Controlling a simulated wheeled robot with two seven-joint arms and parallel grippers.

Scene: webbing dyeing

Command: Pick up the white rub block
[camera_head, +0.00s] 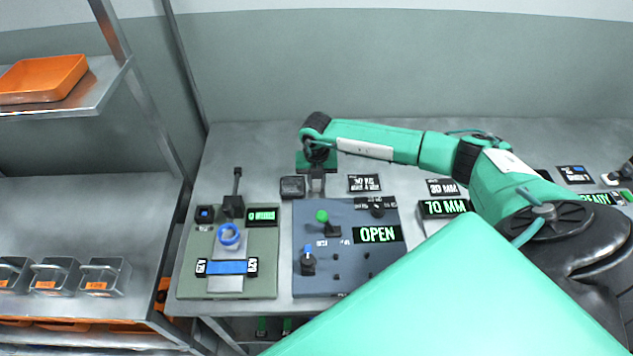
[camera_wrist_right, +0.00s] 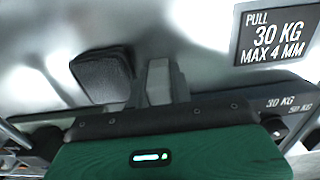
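A pale grey-white block (camera_wrist_right: 159,82) shows between the fingers of my right gripper in the right wrist view. It looks like the white rub block, but shade makes its colour uncertain. The two dark fingers stand close along its sides; whether they press on it I cannot tell. In the head view my right gripper (camera_head: 317,184) points down at the table, behind the blue-grey panel, and the block cannot be made out there. My left gripper is not in view.
A dark square pad (camera_head: 293,187) lies just left of the right gripper. A "30 KG" sign (camera_head: 364,183) stands to its right. The blue-grey panel (camera_head: 340,275) with levers and an OPEN display is in front. The table behind the gripper is clear.

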